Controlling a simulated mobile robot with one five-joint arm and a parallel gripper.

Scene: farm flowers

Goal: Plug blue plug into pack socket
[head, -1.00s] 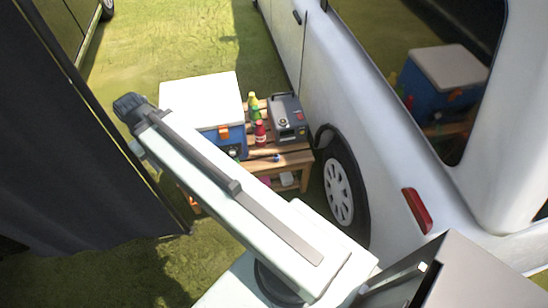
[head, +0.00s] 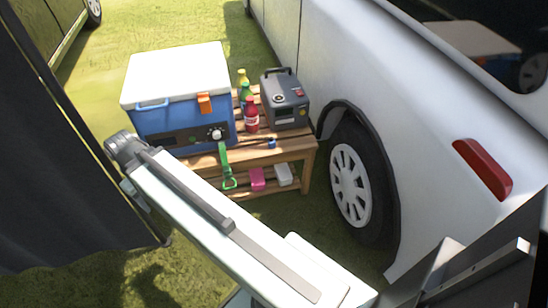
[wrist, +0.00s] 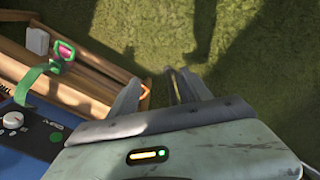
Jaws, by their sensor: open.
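A small blue plug (head: 271,143) lies at the front edge of the wooden bench in the head view. The grey power pack (head: 286,103) with a top handle stands behind it, at the bench's right end. Its front face shows dark panels and a small red spot, but I cannot make out the individual sockets. My gripper (wrist: 156,88) is open and empty in the wrist view, over grass beside the bench's wooden slats. Neither the plug nor the pack shows in the wrist view. The gripper does not show in the head view.
A blue cooler (head: 180,120) with a white lid fills the bench's left side. Several bottles (head: 251,113) stand between cooler and pack. A green strap (head: 226,165) hangs in front. Pink and white items lie on the lower shelf. The white vehicle (head: 400,130) closes the right side.

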